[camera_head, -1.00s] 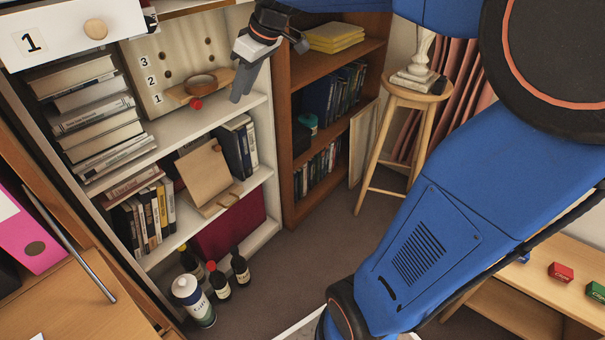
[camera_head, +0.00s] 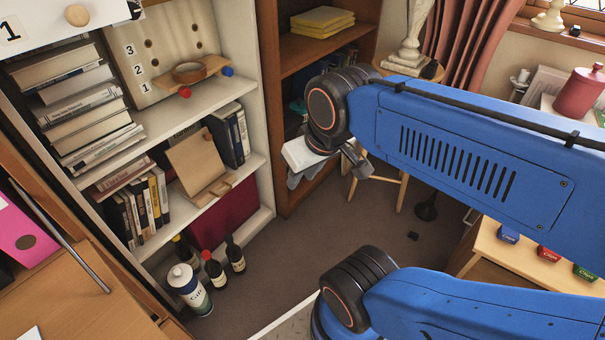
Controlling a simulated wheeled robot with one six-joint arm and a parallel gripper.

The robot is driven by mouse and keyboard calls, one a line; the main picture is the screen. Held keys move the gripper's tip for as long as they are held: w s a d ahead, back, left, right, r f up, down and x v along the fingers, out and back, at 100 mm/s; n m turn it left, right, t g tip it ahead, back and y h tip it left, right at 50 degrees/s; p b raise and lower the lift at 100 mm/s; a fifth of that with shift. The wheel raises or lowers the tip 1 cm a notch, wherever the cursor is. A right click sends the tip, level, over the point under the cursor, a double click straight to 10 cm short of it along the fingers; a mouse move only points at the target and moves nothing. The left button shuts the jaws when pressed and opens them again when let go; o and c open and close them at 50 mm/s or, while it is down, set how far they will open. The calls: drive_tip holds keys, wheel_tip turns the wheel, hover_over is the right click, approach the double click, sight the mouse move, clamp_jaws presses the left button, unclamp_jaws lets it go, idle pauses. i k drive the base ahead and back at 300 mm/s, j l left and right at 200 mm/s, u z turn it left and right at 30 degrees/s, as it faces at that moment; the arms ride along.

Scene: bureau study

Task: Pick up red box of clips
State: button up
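The red box of clips (camera_head: 547,254) sits on the light wooden table (camera_head: 515,262) at the lower right, between a blue box (camera_head: 508,234) and a green box (camera_head: 585,272). Its upper part is partly covered by my blue arm. My gripper (camera_head: 298,178) is in the middle of the view, in front of the brown bookcase, well to the left of the red box and apart from it. It points downward, and its fingers are partly hidden by the wrist, so their opening is unclear. I see nothing held in it.
A white shelf unit (camera_head: 262,115) with books stands at the left. A wooden stool with a statue (camera_head: 412,38) is behind my arm. A red canister (camera_head: 580,92) stands at the right. Some floor is clear.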

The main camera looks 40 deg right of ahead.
sight(543, 252)
drive_tip(key=l+z, duration=0.15)
drive_tip(key=z, duration=2.75)
